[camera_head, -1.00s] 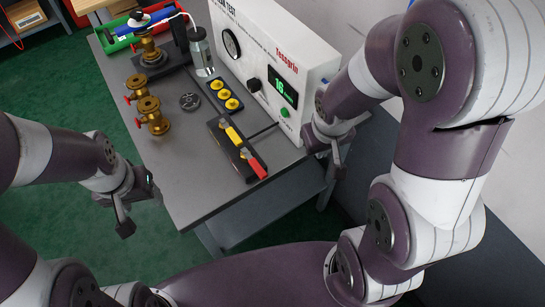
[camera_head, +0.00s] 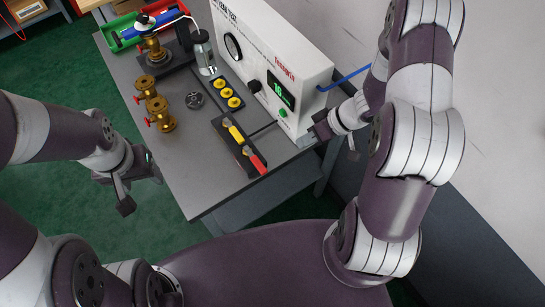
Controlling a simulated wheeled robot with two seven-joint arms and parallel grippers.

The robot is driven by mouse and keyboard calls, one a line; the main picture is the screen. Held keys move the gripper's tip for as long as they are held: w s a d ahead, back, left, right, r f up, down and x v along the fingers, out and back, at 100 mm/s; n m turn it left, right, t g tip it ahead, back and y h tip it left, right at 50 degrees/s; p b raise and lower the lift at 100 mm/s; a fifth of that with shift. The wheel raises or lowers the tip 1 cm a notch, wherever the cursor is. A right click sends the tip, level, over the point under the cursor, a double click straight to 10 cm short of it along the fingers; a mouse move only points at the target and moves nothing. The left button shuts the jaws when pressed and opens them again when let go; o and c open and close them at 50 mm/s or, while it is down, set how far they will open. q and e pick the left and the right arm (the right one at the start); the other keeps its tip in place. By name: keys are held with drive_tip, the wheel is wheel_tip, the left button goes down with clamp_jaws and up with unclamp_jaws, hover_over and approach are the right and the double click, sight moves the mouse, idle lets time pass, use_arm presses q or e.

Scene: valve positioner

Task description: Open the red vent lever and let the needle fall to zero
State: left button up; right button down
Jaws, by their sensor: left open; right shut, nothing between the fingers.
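The red vent lever (camera_head: 256,162) is on the near end of a dark valve block, beside a yellow lever (camera_head: 233,132) on the same block. The block lies on the grey bench near its front edge. The white leak test box (camera_head: 285,65) stands behind it, with a round dial (camera_head: 233,46) whose needle is too small to read and a lit green display (camera_head: 284,95). My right gripper (camera_head: 338,143) is shut and empty, right of the box's near corner, apart from the red lever. My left gripper (camera_head: 124,195) is open and empty, off the bench's left side.
Brass valves (camera_head: 159,113) with red handles, a round dark part (camera_head: 194,100) and a block with yellow caps (camera_head: 227,94) stand on the bench (camera_head: 195,165). Green, red and blue bins (camera_head: 140,30) are at the back left. A blue hose (camera_head: 343,78) leaves the box's right side.

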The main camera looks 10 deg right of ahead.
sight(255, 159)
drive_tip(key=a+f, duration=0.7)
drive_tip(key=a, duration=0.2)
drive_tip(key=shift+w+f, duration=0.15)
drive_tip(key=shift+f, duration=0.05)
drive_tip(key=shift+a, duration=0.1)
